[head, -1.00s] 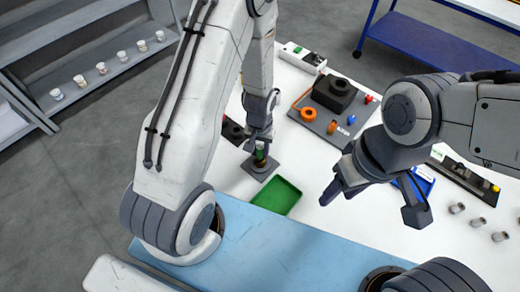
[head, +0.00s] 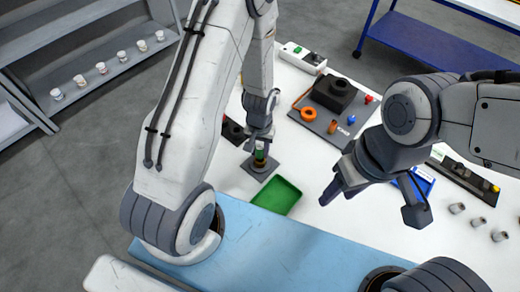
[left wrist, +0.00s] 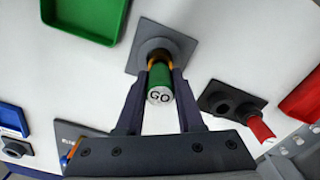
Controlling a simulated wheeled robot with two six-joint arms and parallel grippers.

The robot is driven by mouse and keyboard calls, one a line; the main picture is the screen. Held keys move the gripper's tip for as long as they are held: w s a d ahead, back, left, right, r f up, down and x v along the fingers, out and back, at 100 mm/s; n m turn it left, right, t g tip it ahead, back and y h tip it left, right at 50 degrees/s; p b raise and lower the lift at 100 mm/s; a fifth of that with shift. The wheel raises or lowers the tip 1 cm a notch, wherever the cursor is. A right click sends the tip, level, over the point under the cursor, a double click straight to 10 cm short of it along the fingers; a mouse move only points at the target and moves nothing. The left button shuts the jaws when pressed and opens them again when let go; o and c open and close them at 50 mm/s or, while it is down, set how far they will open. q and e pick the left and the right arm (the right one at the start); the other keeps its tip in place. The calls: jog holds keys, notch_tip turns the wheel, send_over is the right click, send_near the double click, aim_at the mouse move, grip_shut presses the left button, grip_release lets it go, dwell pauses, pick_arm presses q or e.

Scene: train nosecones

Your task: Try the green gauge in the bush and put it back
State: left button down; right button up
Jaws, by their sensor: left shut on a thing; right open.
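The green gauge (head: 260,155), a cylinder marked "GO" on its end, also shows in the left wrist view (left wrist: 160,80). My left gripper (head: 260,147) is shut on it. The gauge is in line with the brass-coloured bush (head: 259,163) on a dark grey square plate (head: 252,170). The gauge and my fingers partly hide the bush in the left wrist view, so I cannot tell how deep the gauge sits in it. My right gripper (head: 372,200) is open and empty above the table's right part.
A green tray (head: 287,195) lies just in front of the plate. A dark block with a hole and a red piece (left wrist: 262,128) stand beside it in the left wrist view. A grey board (head: 345,120) with small coloured parts is behind. White table is clear between.

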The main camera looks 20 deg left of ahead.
pick_arm(q)
jog(key=shift+f+b, duration=0.75)
jog(key=shift+f, duration=0.25)
dwell(1.8)
jog(key=shift+r, duration=0.1)
dwell(0.9)
jog(key=shift+r+p, duration=3.1)
jog(key=shift+r, duration=0.55)
